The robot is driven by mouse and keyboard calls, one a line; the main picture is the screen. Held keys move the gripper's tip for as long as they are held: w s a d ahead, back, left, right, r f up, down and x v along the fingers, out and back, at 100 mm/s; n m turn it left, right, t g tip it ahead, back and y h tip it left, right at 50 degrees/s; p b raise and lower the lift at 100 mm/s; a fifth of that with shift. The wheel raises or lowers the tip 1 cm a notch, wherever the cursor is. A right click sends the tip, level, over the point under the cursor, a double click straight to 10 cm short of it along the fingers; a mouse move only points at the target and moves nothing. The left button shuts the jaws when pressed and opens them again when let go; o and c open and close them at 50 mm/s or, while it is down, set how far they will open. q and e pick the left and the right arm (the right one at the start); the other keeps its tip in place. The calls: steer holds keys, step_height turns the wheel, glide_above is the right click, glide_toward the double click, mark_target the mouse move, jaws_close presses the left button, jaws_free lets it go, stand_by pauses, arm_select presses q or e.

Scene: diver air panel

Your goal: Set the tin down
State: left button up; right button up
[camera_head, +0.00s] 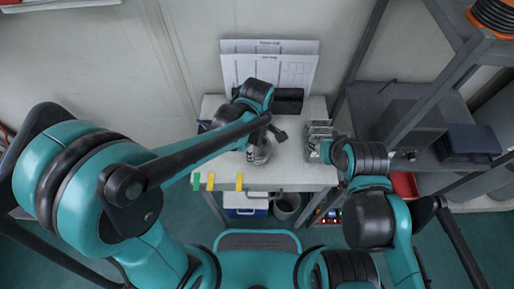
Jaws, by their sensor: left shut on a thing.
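A silver-grey tin (260,154) is at the middle of the pale workbench (302,176), under my left gripper (262,137). The gripper is shut on the tin from above. The wrist and fingers cover its upper part. I cannot tell whether its base touches the bench top. My right arm reaches in from the right to the bench's right edge.
A metal rack (318,133) stands at the bench's right. Yellow and green tabs (240,181) line the front edge. Paper charts (268,68) stand behind a dark box (289,101). Grey shelving (440,88) is at right. A blue-white cooler (245,204) and a bin (287,206) sit below.

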arm_select(q)
steer(key=shift+f, duration=0.1)
steer(key=shift+f, duration=0.15)
steer(key=o, duration=1.4)
